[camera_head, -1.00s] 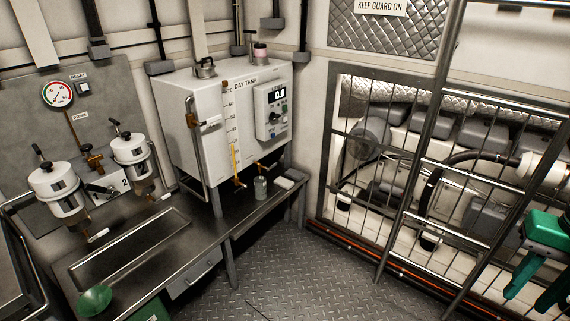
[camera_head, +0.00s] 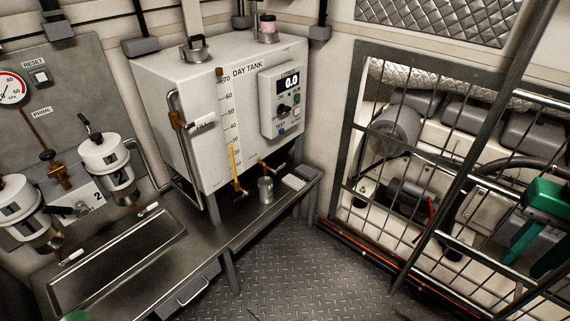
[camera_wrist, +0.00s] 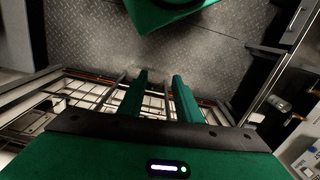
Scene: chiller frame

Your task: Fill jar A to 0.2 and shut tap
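A small glass jar (camera_head: 265,190) stands upright on the steel bench under the white day tank (camera_head: 165,90). No letter on it is readable. A brass tap (camera_head: 270,166) sticks out of the tank just above the jar; I cannot tell if it is open. The tank's control box (camera_head: 289,83) reads 0.0. My green gripper (camera_head: 523,262) is at the right, in front of the guard rails, far from the jar. In the wrist view my gripper (camera_wrist: 160,76) has its two fingers apart with nothing between them.
A sight gauge (camera_head: 233,160) shows a yellow column on the tank. A pale pad (camera_head: 294,182) lies right of the jar. Two filter housings and a sunken tray (camera_head: 115,262) are at left. Guard rails (camera_head: 430,190) fence machinery at right. The plate floor (camera_head: 290,270) between is clear.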

